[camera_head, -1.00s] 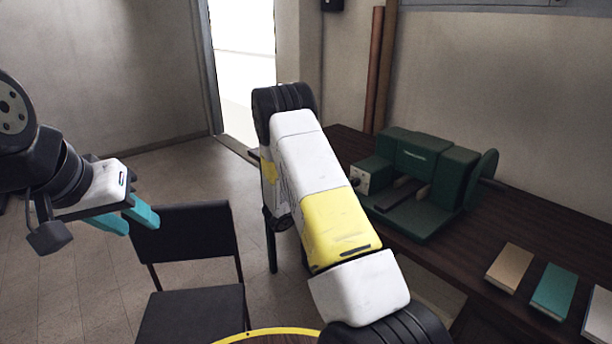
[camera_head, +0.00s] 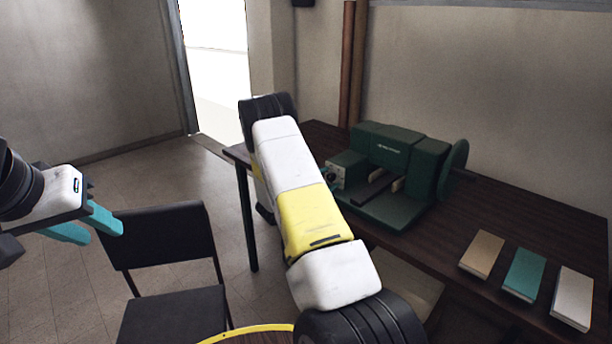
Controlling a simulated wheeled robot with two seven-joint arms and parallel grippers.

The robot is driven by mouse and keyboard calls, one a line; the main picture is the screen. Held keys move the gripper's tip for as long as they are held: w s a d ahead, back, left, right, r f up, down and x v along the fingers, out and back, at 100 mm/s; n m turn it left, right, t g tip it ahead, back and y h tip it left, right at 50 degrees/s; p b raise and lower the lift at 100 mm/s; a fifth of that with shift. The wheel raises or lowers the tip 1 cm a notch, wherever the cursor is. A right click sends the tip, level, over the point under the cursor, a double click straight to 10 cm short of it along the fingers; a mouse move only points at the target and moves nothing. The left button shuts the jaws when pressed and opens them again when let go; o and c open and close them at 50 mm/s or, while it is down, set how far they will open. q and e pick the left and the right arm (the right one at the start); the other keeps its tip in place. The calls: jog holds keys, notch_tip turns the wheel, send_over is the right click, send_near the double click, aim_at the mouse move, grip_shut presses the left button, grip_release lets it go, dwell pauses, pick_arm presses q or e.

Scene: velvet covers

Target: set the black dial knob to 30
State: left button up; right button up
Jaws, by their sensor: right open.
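The dark green machine (camera_head: 393,150) stands on the brown table. A small pale control panel (camera_head: 338,175) is on its left end, with small dark spots on it. The black dial knob is too small to make out there, and its setting cannot be read. My left gripper (camera_head: 103,234) is at the left edge, over the floor and chair, far from the machine. Its two teal fingers are apart with nothing between them. My right arm (camera_head: 305,215) crosses the middle of the view in front of the table.
A black chair (camera_head: 165,240) stands on the floor at left. The table is bare between the machine and the blocks.

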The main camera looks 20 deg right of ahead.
jog(key=shift+c, duration=0.4)
grip_shut()
jog(key=n, duration=1.1)
jog(key=shift+s+n, duration=0.1)
jog(key=shift+n, duration=0.2)
dwell(0.4)
jog(key=shift+o, duration=0.4)
grip_release()
